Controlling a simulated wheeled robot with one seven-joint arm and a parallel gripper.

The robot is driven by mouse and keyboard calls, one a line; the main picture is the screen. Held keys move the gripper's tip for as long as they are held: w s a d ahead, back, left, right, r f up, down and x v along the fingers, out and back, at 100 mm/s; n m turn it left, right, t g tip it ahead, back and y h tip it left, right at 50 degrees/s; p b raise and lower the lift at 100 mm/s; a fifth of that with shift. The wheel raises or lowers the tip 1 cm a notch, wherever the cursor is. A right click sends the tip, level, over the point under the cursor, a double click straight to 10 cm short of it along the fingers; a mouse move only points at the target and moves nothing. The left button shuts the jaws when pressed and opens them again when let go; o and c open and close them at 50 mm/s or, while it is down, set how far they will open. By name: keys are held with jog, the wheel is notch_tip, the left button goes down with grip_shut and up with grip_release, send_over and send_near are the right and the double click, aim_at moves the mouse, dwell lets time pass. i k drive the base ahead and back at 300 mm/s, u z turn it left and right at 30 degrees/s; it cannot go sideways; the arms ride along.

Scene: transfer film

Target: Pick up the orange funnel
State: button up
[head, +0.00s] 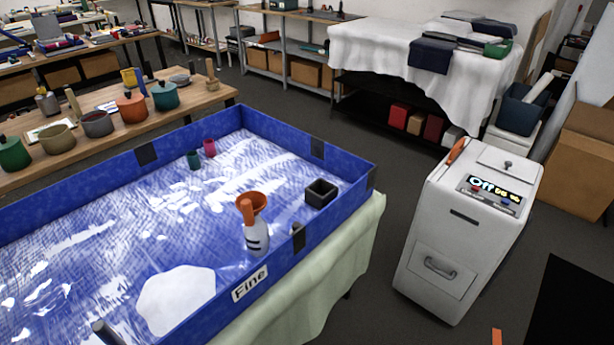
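The orange funnel (259,201) is in the blue-walled tray, near its front right part. Its wide round mouth faces up. A white bottle-like thing (256,238) with dark stripes and an orange upper part (247,211) stands in front of it and hides part of it. I cannot tell whether the two touch. My gripper is not in view.
The blue tray (60,199) has raised walls and a "Fine" label. Inside are a black square box (321,193), a green cup (194,160), a pink cup (209,148) and a white patch (177,299). A white cabinet (467,225) stands right; dark floor lies between.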

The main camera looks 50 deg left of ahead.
aim_at(251, 209)
jog(key=i, duration=1.15)
jog(key=u, duration=5.3)
